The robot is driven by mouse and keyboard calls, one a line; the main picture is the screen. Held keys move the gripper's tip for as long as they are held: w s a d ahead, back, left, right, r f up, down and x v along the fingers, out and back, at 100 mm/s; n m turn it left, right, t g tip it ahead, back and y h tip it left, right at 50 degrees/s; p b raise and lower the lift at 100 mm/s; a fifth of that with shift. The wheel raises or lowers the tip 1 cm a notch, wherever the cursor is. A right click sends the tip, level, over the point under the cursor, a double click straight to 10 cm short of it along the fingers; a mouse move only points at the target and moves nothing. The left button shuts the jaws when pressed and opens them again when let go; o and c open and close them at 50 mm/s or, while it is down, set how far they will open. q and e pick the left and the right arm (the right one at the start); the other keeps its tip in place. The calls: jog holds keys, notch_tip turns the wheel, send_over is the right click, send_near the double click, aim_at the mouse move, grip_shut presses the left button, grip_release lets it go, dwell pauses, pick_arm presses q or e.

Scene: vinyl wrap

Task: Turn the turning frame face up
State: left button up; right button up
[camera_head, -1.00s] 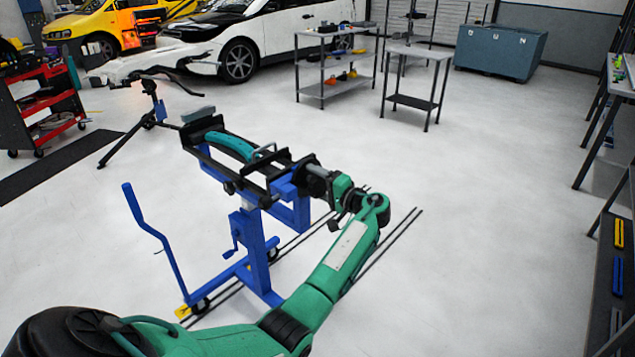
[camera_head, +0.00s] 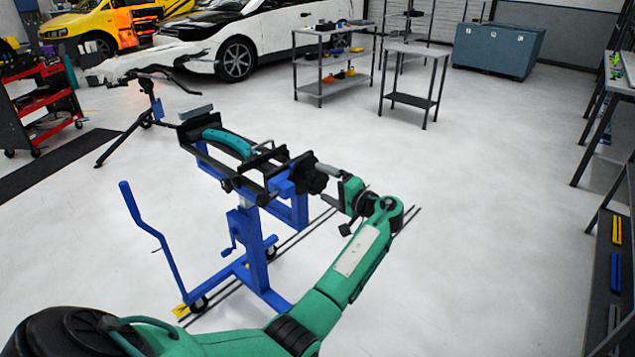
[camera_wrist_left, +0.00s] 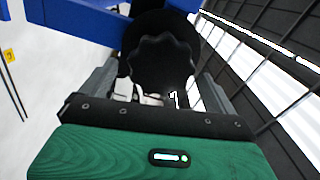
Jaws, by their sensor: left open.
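The turning frame (camera_head: 262,190) is a black rectangular frame on a blue wheeled stand (camera_head: 250,240), mid-left in the head view. A teal curved part (camera_head: 228,141) lies in it, its curved side showing on top. A black lobed knob (camera_head: 308,174) is at the frame's near right end; it also shows in the left wrist view (camera_wrist_left: 160,58). My left gripper (camera_head: 327,172) is open just off the knob's right side. In the wrist view its two fingers (camera_wrist_left: 160,88) stand apart on either side of the knob, with gaps visible. My right gripper is not in view.
A blue crank-shaped bar (camera_head: 145,230) rises at the stand's left. A black tripod stand (camera_head: 150,110) is behind it. A red tool cart (camera_head: 45,105) stands far left, shelves (camera_head: 610,110) line the right. The floor right of my arm is clear.

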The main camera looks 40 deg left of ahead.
pick_arm(q)
jog(key=d+b, duration=0.1)
jog(key=d, duration=0.8)
jog(key=shift+s+d, duration=0.4)
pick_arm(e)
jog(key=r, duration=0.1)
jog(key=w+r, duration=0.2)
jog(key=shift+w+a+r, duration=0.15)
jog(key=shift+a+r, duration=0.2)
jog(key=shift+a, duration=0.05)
